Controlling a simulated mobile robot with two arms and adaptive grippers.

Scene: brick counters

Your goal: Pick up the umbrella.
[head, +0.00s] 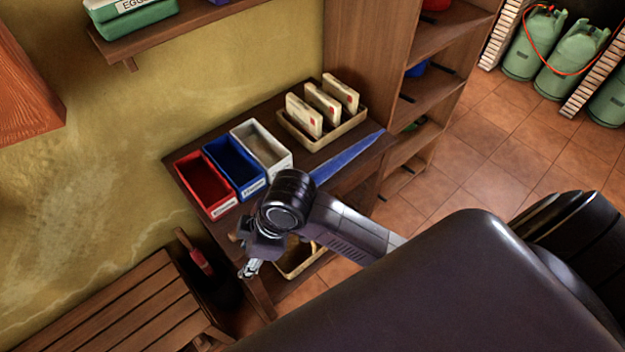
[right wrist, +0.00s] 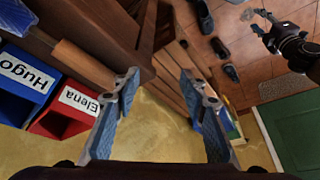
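The umbrella seems to be the long blue tapering thing (head: 346,158) lying along the front edge of the wooden shelf top in the head view. Its narrow end points to the far right; its near end is hidden behind my right arm. My right gripper (head: 250,267) hangs low beyond the shelf's near end, apart from the visible blue part. In the right wrist view my right gripper (right wrist: 160,76) is open, with nothing between its fingers. Part of another dark gripper, likely my left one (right wrist: 262,16), shows at the top right there; its fingers are too small to judge.
Red (head: 205,184), blue (head: 234,167) and white (head: 262,147) bins and a tan tray (head: 335,135) with upright packets stand on the shelf top. A slatted bench (head: 120,310) stands near left. Shoes (right wrist: 205,17) lie on the floor.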

